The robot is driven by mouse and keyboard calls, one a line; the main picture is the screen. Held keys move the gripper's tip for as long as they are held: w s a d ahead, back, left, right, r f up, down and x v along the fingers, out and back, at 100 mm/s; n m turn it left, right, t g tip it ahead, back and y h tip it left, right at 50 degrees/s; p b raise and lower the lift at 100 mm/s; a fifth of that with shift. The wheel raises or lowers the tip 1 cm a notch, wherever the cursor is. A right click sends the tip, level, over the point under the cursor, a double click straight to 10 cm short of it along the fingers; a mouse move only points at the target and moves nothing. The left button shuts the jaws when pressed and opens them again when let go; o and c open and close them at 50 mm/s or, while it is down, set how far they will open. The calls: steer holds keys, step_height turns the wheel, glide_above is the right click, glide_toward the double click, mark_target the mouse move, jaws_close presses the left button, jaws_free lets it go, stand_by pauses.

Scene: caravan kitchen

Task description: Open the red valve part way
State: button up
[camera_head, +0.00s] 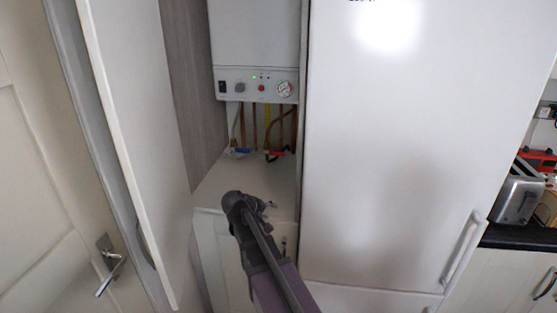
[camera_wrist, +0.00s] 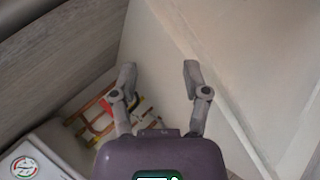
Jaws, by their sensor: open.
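The red valve (camera_head: 279,152) is a small red handle on the pipes under the white boiler in the head view. In the wrist view a red piece that looks like its handle (camera_wrist: 106,106) shows beside the left finger, partly hidden by it. My gripper (camera_head: 268,204) is over the white counter, in front of and below the valve, and apart from it. In the wrist view the two fingers of my gripper (camera_wrist: 158,75) are spread with nothing between them. The exact angle of the handle is too small to tell.
The boiler (camera_head: 254,60) hangs above the pipes, with a gauge on its panel. A blue valve (camera_head: 241,151) sits left of the red one. A tall white fridge (camera_head: 400,150) bounds the alcove on the right, a grey wood-grain panel (camera_head: 186,90) on the left. The counter (camera_head: 212,188) looks clear.

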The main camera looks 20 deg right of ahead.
mark_target(278, 154)
steer(key=w+d+r+h, duration=0.1)
steer(key=w, duration=0.1)
steer(key=w+d+r+n+t+h+b, duration=0.1)
steer(key=w, duration=0.2)
steer(key=w+r+n+t+h+b, duration=0.1)
steer(key=w, duration=0.2)
steer(key=shift+w+d, duration=0.2)
steer(key=shift+d, duration=0.2)
steer(key=w+r+n+t+h+b, duration=0.1)
steer(key=w+r+n+t+h, duration=0.1)
steer(key=w, duration=0.5)
steer(key=shift+w+d+r+n+t+h+b, duration=0.15)
steer(key=shift+w+r+n+t+h+b, duration=0.25)
steer(key=shift+r+n+t, duration=0.55)
steer(key=shift+d+r+m, duration=0.15)
steer(key=shift+r+m, duration=0.2)
steer(key=x, duration=1.3)
steer(key=shift+w+d, duration=0.1)
steer(key=shift+d, duration=0.15)
jaws_close()
